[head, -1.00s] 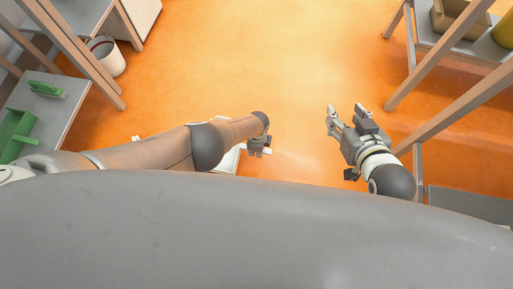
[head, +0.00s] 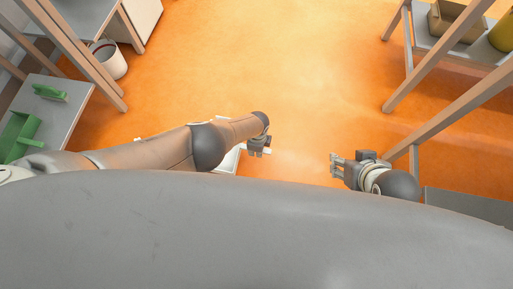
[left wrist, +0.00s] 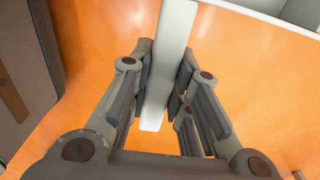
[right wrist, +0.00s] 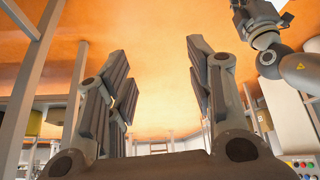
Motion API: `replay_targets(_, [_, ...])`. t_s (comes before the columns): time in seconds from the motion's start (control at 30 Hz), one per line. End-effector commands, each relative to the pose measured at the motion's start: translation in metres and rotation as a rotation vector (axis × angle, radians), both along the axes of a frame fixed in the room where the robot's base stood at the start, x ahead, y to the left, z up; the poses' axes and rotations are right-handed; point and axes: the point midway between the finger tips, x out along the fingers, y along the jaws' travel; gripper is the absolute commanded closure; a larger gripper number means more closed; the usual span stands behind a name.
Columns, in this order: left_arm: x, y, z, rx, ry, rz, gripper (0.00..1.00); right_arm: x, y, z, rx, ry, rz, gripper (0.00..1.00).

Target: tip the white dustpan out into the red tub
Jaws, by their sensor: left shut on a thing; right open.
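My left gripper (head: 258,150) is shut on the white handle of the dustpan (left wrist: 168,65). In the left wrist view the handle runs between both fingers (left wrist: 160,85), and part of the white pan shows at the upper right. In the head view the dustpan (head: 230,160) is mostly hidden behind my left arm, so what lies in it cannot be seen. My right gripper (head: 338,166) is open and empty over the orange floor, to the right of the left one. In the right wrist view its fingers (right wrist: 157,60) stand apart with nothing between them. I see no red tub.
A white bucket (head: 108,60) stands on the floor at upper left. A grey shelf (head: 62,112) at left holds a green brush (head: 50,93) and a green dustpan (head: 20,135). Shelving at right holds a cardboard box (head: 458,22) and a yellow container (head: 503,35). The middle floor is clear.

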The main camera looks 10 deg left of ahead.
Motion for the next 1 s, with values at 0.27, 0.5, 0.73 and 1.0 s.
replay_targets(0.27, [0.000, 0.000, 0.017, 0.001, -0.001, -0.001, 1.00, -0.027, -0.008, 0.004, -0.025, 0.123, -0.010, 0.51])
replay_targets(0.5, [0.000, 0.000, 0.027, 0.001, -0.001, -0.001, 1.00, -0.042, -0.013, -0.002, -0.041, 0.207, -0.015, 0.51])
replay_targets(0.73, [0.000, 0.000, 0.035, 0.000, -0.001, -0.001, 1.00, -0.034, -0.011, -0.024, -0.041, 0.217, -0.014, 0.51])
replay_targets(1.0, [0.000, 0.000, 0.044, 0.000, -0.001, -0.001, 1.00, -0.030, -0.010, -0.051, -0.042, 0.230, -0.012, 0.51])
